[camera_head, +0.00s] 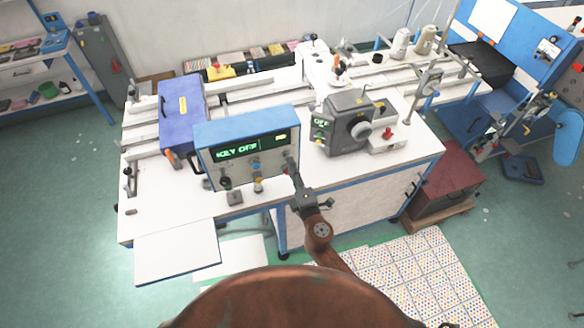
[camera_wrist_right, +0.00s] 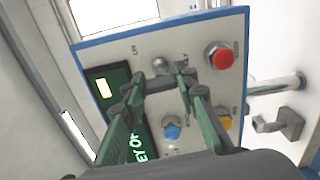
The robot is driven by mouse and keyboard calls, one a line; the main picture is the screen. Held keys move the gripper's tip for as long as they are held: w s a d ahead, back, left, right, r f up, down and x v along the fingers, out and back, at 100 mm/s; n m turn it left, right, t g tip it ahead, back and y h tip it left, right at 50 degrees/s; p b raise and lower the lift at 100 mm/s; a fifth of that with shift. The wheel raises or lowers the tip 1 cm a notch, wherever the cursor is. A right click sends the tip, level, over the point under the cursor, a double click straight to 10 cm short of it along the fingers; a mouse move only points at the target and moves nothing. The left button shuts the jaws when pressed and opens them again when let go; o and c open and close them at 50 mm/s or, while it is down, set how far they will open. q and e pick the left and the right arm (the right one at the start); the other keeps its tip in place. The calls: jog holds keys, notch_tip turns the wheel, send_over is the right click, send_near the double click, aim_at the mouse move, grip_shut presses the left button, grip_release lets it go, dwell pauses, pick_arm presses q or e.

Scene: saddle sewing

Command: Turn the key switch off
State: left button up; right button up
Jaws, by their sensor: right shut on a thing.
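The control box (camera_head: 205,133) with a blue top stands on the white bench. Its green display (camera_head: 240,149) reads "KEY OFF". In the right wrist view the key switch (camera_wrist_right: 161,65), a round silver fitting, sits on the grey panel just beyond my fingertips. My right gripper (camera_head: 291,172) is at the right end of the panel. In the wrist view my right gripper (camera_wrist_right: 162,80) has a finger on each side of the switch and is shut on it; the exact contact is partly hidden. My left gripper is not in view.
A red button (camera_wrist_right: 221,56), a blue button (camera_wrist_right: 172,132) and a yellow button (camera_wrist_right: 224,123) are close around my fingers. A grey machine (camera_head: 345,125) stands right of the box, and a blue case (camera_head: 183,108) is behind it on the left. The bench's front left is mostly clear.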

jog(key=n+p, duration=0.1)
jog(key=n, duration=0.3)
jog(key=shift+n, duration=0.3)
jog(key=shift+n+p, duration=0.45)
jog(key=shift+n, duration=1.35)
jog(key=o, duration=1.2)
jog(key=shift+c, duration=0.2)
jog(key=shift+s, duration=0.15)
jog(key=v, duration=1.1)
jog(key=shift+s, duration=0.35)
